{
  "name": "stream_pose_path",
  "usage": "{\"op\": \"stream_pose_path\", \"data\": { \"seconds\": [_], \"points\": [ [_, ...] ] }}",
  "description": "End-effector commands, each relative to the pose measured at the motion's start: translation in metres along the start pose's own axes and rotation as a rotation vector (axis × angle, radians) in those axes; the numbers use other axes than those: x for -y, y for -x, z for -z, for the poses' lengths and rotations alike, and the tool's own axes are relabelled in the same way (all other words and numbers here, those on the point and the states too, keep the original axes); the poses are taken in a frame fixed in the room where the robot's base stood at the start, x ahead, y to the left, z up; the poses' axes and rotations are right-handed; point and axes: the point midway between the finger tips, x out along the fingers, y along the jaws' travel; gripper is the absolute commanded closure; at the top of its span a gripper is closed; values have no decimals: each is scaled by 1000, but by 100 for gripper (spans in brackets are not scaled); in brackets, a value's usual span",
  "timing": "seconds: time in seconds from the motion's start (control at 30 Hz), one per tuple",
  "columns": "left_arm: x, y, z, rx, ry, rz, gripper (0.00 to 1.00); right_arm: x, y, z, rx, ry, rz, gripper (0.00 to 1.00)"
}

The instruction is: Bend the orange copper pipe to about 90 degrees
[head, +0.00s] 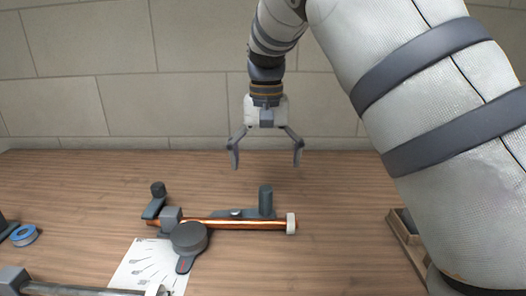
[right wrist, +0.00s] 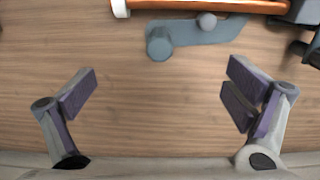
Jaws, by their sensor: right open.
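The orange copper pipe (head: 250,224) lies straight in a grey bending tool on the wooden table, with a white cap (head: 291,223) at its right end. The tool has a round dark former (head: 189,237), a block at the left and an upright post (head: 266,201) behind the pipe. In the right wrist view the pipe (right wrist: 205,4) runs along the top edge, with the tool's arm and post (right wrist: 160,44) below it. My right gripper (head: 266,160) is open and empty above and behind the post, apart from it. My left gripper is not in view.
A white printed sheet (head: 125,268) lies under the tool's left front. A blue tape roll (head: 24,235) is at the far left, and a grey bar tool (head: 80,290) at the front left. A wooden tray (head: 402,243) stands at right. The table behind the pipe is clear.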

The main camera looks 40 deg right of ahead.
Motion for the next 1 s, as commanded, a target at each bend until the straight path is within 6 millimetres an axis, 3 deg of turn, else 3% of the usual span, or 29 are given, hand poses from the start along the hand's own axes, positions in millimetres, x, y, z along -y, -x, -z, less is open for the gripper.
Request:
{"op": "stream_pose_path", "data": {
  "seconds": [0.6, 1.0],
  "points": [
    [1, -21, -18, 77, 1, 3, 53, 0, -74, 0, 6, 1, -4, 3],
    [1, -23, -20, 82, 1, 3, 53, 0, -79, 0, -1, 2, 0, 3]
  ]
}}
